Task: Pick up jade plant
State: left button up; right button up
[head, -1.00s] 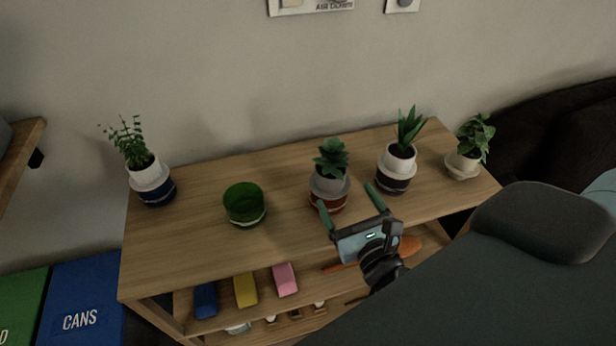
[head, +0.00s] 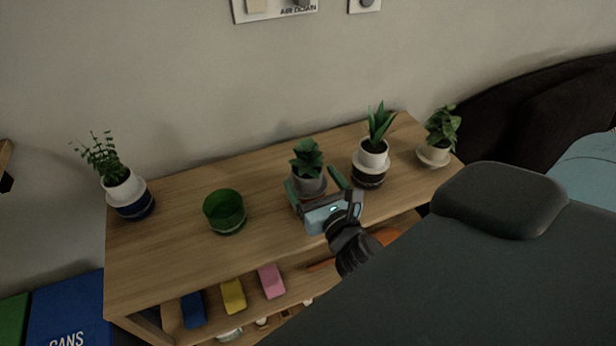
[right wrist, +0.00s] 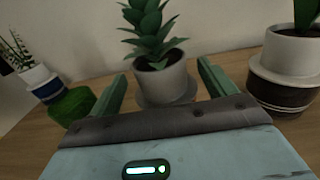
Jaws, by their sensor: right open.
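A plant with thick green leaves (head: 307,156), which looks like the jade plant, stands upright in a grey pot (head: 311,182) in the middle of the shelf top. My right gripper (head: 311,180) is open at the front of this pot, with one finger reaching along each side. In the right wrist view the grey pot (right wrist: 163,84) sits between the two green fingers, with the leaves (right wrist: 147,30) above them. I cannot tell whether either finger touches it. The gripper hides the pot's lower front. My left gripper is not in view.
A spiky plant in a white and dark pot (head: 370,163) stands close on the right, with a leafy plant (head: 435,155) beyond. The front left top is clear.

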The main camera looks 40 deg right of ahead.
aim_at(307, 173)
jog(key=x, duration=0.2)
jog(key=shift+w+d, duration=0.1)
jog(key=shift+w, duration=0.55)
jog(key=c, duration=0.8)
jog(key=shift+r, duration=0.15)
